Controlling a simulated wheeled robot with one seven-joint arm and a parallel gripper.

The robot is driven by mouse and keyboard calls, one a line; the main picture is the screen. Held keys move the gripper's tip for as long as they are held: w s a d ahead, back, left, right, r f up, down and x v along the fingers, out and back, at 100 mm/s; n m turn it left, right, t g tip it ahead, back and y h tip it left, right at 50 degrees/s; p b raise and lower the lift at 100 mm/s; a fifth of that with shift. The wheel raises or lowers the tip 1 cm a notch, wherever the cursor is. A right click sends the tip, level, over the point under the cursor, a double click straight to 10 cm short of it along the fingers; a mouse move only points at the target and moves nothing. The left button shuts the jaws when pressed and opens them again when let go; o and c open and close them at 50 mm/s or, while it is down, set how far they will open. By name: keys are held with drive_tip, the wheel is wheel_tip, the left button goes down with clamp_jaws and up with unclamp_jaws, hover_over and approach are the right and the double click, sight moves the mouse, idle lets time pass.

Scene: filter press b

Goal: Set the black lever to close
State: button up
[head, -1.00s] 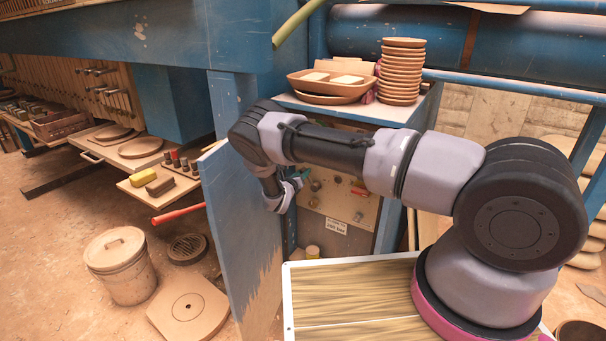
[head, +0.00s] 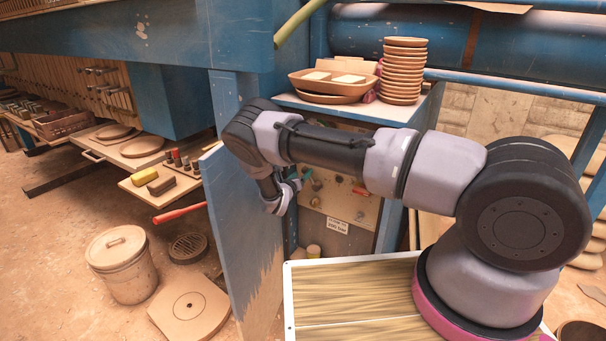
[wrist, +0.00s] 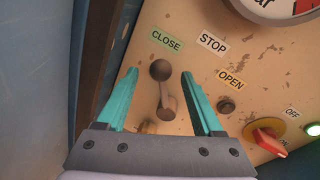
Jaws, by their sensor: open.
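The black lever (wrist: 160,70) shows in the wrist view as a dark ball knob on a short arm. Its knob is at the upper end, just below the green CLOSE label (wrist: 166,40). The STOP label (wrist: 212,44) and OPEN label (wrist: 231,79) are to its right. My gripper (wrist: 159,75) is open, with one teal finger on each side of the lever. Gaps show between the knob and both fingers. In the head view, my gripper (head: 300,182) is at the panel, and my arm hides the lever.
The worn beige panel (head: 345,205) also carries a red knob (wrist: 265,134), a green lamp (wrist: 313,129) and a gauge (wrist: 275,6). A blue door (head: 240,230) stands to the left. Plates and a tray (head: 325,84) sit on top of the cabinet.

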drive_tip(key=v, duration=0.9)
